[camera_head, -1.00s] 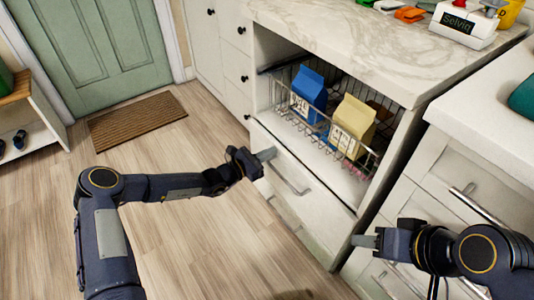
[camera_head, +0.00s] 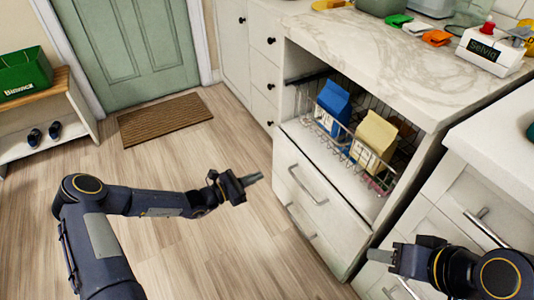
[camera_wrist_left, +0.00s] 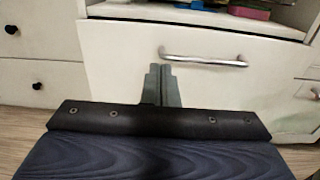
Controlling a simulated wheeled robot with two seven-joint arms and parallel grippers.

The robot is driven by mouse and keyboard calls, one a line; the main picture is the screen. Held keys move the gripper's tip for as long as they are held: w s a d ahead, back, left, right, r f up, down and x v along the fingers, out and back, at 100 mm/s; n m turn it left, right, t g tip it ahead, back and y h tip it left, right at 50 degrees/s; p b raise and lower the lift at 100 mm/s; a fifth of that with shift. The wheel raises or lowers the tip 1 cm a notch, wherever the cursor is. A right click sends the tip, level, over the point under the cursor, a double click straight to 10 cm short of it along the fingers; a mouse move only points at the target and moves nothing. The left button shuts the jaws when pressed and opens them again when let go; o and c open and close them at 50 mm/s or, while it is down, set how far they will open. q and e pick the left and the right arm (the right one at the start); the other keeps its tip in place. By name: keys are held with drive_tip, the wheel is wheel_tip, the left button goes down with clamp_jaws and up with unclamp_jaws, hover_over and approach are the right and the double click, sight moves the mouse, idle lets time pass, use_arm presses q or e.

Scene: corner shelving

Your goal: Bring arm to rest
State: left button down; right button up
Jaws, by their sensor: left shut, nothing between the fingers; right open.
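My left gripper (camera_head: 252,180) is shut and empty over the wooden floor, to the left of the lower drawer front (camera_head: 310,195) and apart from it. In the left wrist view my left gripper (camera_wrist_left: 160,72) shows its two fingers together, pointing at a drawer front with a bar handle (camera_wrist_left: 205,60). My left arm (camera_head: 150,202) is bent at the elbow and reaches in from the left. My right gripper (camera_head: 380,256) is at the lower right, in front of the right-hand cabinet. Its jaws are open and nothing is seen in them.
A wire basket (camera_head: 345,128) in the open cabinet holds a blue carton (camera_head: 333,103) and a yellow carton (camera_head: 374,140). The marble counter (camera_head: 375,45) is above. A brown doormat (camera_head: 165,118) and a low shoe bench (camera_head: 45,120) are at left. The floor around my left arm is clear.

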use_arm(q)
drive_tip(key=s+a+r+m+g+y, duration=0.1)
drive_tip(key=s+r+m+g+y, duration=0.1)
drive_tip(key=s+r+m+g, duration=0.4)
drive_tip(key=s+a+r+m+g+y, duration=0.2)
drive_tip(key=s+r+m, duration=0.7)
drive_tip(key=r+m, duration=0.15)
drive_tip(key=s+a+r+m+t+y, duration=0.25)
drive_tip(key=s+a+y, duration=0.2)
drive_tip(key=s, duration=0.45)
drive_tip(key=s+a+r+m+t+y, duration=0.1)
drive_tip(key=s+a+r+m+y, duration=0.3)
drive_tip(key=s, duration=0.6)
wheel_tip(320, 180, up, 27)
drive_tip(key=a+h+p, duration=0.1)
drive_tip(key=p, duration=2.7)
drive_tip(key=shift+w, duration=0.1)
